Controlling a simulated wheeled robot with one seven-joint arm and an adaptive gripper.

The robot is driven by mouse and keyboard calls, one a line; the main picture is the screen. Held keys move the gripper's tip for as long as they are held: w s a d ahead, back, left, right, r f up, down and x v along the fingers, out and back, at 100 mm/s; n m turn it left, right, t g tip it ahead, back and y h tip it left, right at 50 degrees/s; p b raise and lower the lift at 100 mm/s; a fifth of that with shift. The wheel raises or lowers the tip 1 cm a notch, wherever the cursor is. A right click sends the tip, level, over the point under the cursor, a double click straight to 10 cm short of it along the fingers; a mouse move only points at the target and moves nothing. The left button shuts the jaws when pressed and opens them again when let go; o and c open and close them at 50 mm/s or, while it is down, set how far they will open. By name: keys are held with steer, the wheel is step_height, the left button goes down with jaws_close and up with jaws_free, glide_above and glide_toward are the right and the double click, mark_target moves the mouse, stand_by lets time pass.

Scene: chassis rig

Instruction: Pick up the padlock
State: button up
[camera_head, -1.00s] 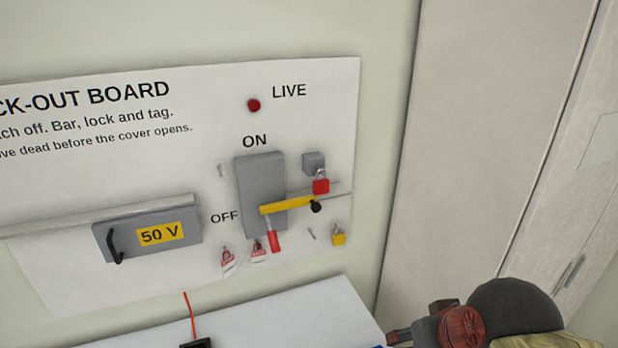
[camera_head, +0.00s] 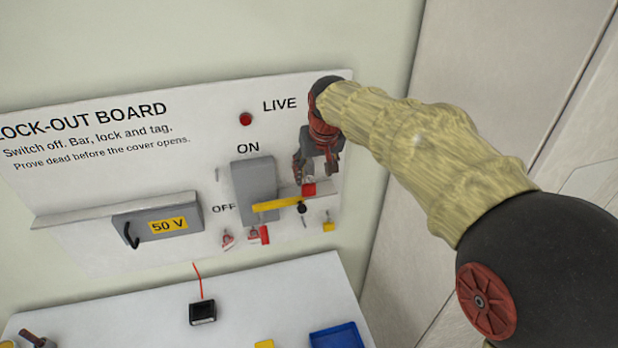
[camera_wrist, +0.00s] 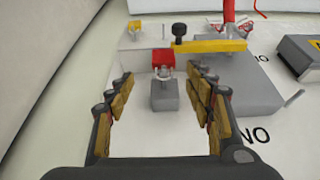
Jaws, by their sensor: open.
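A red padlock (camera_head: 309,189) hangs at the right of the lock-out board, under a grey block that is hidden by my gripper in the head view. In the wrist view the red padlock (camera_wrist: 163,59) shows its shackle beside the grey block (camera_wrist: 164,96). My gripper (camera_head: 317,172) is at the board, just above the red padlock. In the wrist view my gripper (camera_wrist: 161,80) is open, its fingers on either side of the block and padlock, with gaps on both sides. A smaller yellow padlock (camera_head: 328,226) hangs lower right.
A yellow bar (camera_head: 277,203) with a black knob (camera_head: 302,208) lies across the grey switch box (camera_head: 253,180), close to the red padlock. Red tags (camera_head: 228,238) hang below. The 50 V box (camera_head: 160,224) is at left. A bench (camera_head: 270,300) stands below, with a blue tray (camera_head: 337,337).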

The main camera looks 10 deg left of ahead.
mark_target(309, 184)
steer(key=x, duration=0.5)
steer(key=a+p+x, duration=0.1)
steer(key=x, duration=0.2)
steer(key=shift+w+r, duration=0.1)
steer(key=shift+w, duration=0.1)
steer(key=shift+s, duration=0.1)
steer(key=shift+c, duration=1.2)
steer(key=c, duration=1.1)
steer(key=shift+r, duration=0.1)
